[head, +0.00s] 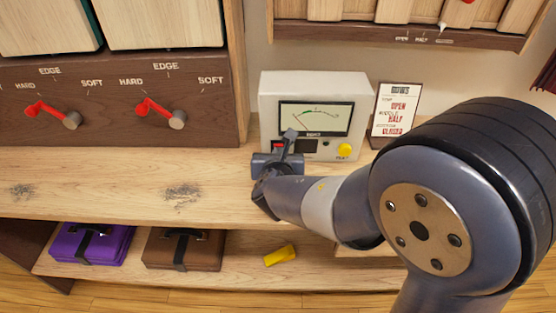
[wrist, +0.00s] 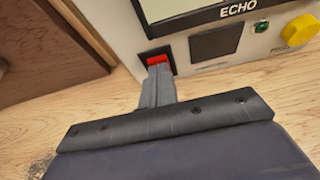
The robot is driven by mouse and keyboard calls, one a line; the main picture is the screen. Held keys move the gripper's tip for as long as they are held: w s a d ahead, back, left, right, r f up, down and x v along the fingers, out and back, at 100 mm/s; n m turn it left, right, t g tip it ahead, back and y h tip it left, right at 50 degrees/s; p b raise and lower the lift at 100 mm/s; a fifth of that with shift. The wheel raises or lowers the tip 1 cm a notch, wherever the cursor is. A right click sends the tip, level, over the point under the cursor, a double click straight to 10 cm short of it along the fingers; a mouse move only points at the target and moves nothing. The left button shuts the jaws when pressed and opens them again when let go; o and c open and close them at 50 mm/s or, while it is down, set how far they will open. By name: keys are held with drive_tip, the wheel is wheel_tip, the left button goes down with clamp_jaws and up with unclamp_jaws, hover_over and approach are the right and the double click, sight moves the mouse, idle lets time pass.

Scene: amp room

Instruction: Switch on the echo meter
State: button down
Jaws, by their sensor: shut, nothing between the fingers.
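The echo meter (head: 270,97) is a white box on the wooden counter, with a dial window (head: 316,118) and a yellow knob (head: 344,150). The wrist view shows the "ECHO" label, the knob (wrist: 301,30) and a red rocker switch (wrist: 157,60) in a dark frame at the lower left of the front. My gripper (head: 289,136) is shut and empty in front of the meter. In the wrist view its fingertips (wrist: 159,72) are at the lower part of the red switch and cover some of it. I cannot tell whether they touch it. A small green light (wrist: 261,27) shows beside the knob.
A card on a stand (head: 396,110) stands right of the meter. A dark wood panel with two red-levered knobs (head: 160,113) is at the left. The lower shelf holds a purple case (head: 90,245), a brown case (head: 183,250) and a yellow block (head: 280,255).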

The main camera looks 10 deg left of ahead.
idle(0.3)
drive_tip(key=shift+w+a+r+p, duration=0.1)
drive_tip(key=shift+w+r+p, duration=0.25)
drive_tip(key=shift+p, duration=0.75)
drive_tip(key=shift+f+b, duration=0.3)
drive_tip(key=shift+s, duration=0.1)
drive_tip(key=shift+r, duration=0.1)
drive_tip(key=shift+r+p, duration=0.65)
drive_tip(key=shift+r, duration=0.1)
